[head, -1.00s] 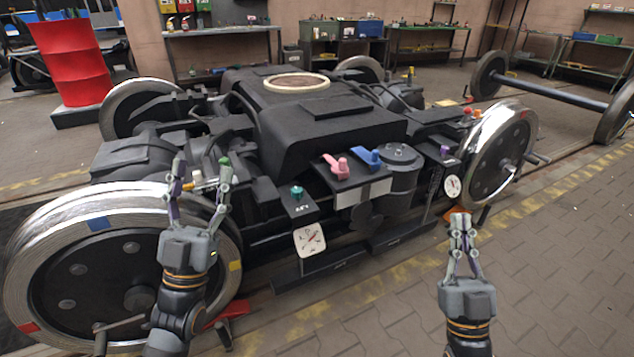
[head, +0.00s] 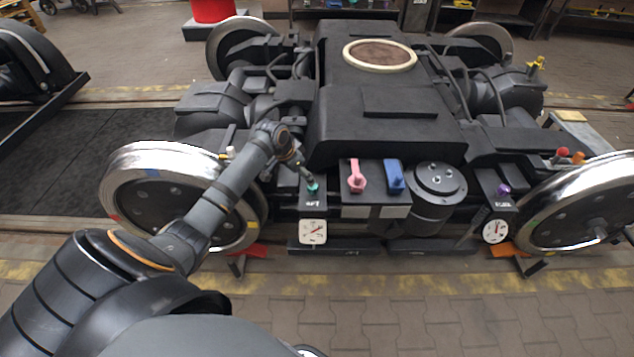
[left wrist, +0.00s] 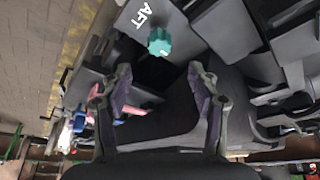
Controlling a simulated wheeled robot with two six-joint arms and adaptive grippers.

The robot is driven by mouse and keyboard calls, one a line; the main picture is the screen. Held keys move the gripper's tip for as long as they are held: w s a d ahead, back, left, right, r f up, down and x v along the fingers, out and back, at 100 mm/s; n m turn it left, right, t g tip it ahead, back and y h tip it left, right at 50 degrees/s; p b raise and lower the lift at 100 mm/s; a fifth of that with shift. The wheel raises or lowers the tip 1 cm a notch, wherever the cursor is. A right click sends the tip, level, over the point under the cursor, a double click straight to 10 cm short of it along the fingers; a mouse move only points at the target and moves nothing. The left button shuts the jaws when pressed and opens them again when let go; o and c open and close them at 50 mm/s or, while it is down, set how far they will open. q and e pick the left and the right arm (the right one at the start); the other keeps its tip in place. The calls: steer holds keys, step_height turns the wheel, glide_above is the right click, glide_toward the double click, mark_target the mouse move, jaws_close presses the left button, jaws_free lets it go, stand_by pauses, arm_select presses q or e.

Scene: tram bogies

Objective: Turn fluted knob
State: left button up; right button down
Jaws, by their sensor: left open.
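A teal fluted knob (head: 313,188) sits on a dark panel marked AFT, above a square dial, at the front of the bogie. In the left wrist view the knob (left wrist: 160,42) shows its scalloped rim, beyond and roughly between my fingertips. My left gripper (left wrist: 158,72) is open with nothing between its fingers. In the head view my left gripper (head: 299,164) is just above and left of the knob, partly hidden by its own wrist. A gap to the knob shows in the wrist view. My right gripper is out of view.
A pink lever (head: 356,176) and a blue lever (head: 394,177) stand right of the knob. A purple knob (head: 503,190) is farther right, above a round gauge (head: 495,231). A silver-rimmed wheel (head: 150,190) stands left. The paved floor in front is clear.

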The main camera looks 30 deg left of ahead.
mark_target(313, 188)
arm_select(q)
steer(key=b+x, duration=0.2)
steer(key=x, duration=0.6)
steer(key=shift+w+d+f, duration=0.1)
steer(key=shift+w+f, duration=0.05)
steer(key=shift+f, duration=0.1)
steer(key=shift+w+f, duration=0.2)
steer(key=shift+f, duration=0.2)
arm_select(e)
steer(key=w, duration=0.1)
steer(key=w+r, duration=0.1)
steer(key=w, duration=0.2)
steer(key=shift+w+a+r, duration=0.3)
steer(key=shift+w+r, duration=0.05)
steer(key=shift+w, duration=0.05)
arm_select(q)
steer(key=shift+c, duration=0.4)
